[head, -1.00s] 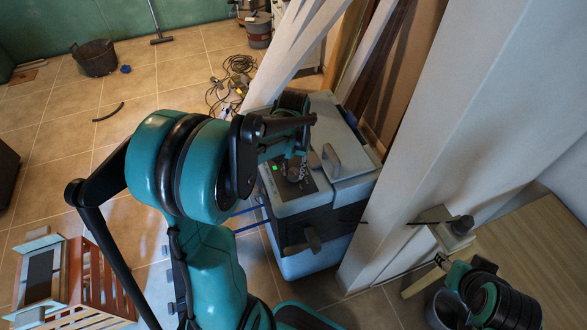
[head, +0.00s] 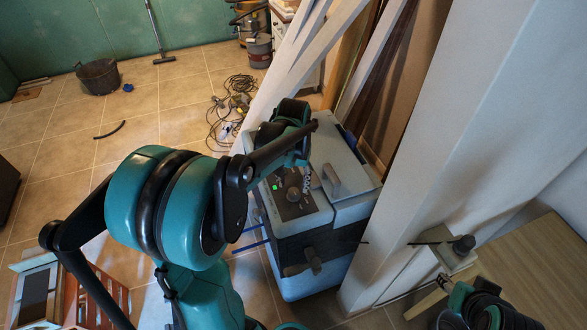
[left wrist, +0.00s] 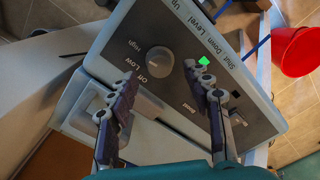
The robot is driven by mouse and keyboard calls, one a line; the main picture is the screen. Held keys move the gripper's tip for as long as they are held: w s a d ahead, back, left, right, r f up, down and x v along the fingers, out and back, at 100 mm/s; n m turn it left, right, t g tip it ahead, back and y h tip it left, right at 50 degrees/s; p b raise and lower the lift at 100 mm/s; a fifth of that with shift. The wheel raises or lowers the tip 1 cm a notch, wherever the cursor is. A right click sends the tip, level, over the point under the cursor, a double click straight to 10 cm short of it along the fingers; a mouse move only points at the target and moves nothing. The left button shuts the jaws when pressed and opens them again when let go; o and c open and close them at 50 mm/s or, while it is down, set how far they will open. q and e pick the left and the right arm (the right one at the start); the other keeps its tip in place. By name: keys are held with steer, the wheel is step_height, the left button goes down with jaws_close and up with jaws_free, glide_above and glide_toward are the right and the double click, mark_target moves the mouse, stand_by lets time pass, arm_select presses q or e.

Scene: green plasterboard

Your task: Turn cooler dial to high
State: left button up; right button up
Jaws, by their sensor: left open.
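The cooler (head: 351,213) is a grey and dark box standing on the floor beside the white post. Its dark control panel shows in the left wrist view (left wrist: 228,103), with a round grey dial (left wrist: 159,63) and the labels Off, Low and High around it. The dial's exact setting is hard to read. My left gripper (left wrist: 162,84) is open above the panel, its fingers on either side of the dial's lower area, apart from the dial. The dial also shows in the head view (head: 293,194), just below the left gripper. My right gripper is only partly seen at the lower right (head: 443,283).
A green light (left wrist: 203,60) glows on the panel. The white post (head: 430,150) rises close to the cooler's right. A wooden table (head: 545,265) stands at right. Cables (head: 232,105) lie on the floor behind. A red bucket (left wrist: 297,50) shows in the left wrist view.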

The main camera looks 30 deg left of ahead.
mark_target(294, 191)
arm_select(q)
step_height(294, 191, up, 8)
steer(key=shift+r, duration=0.15)
steer(key=shift+d, duration=0.1)
stand_by(0.5)
steer(key=s+d+f+m+t+b, duration=0.1)
steer(key=s+d+f+m+t, duration=0.1)
steer(key=s+d+t, duration=0.5)
steer(key=s+d+f, duration=0.1)
steer(key=s+d, duration=0.2)
steer(key=s, duration=0.1)
steer(key=shift+d+f+m, duration=0.2)
steer(key=shift+f+m, duration=0.15)
steer(key=shift+m, duration=0.05)
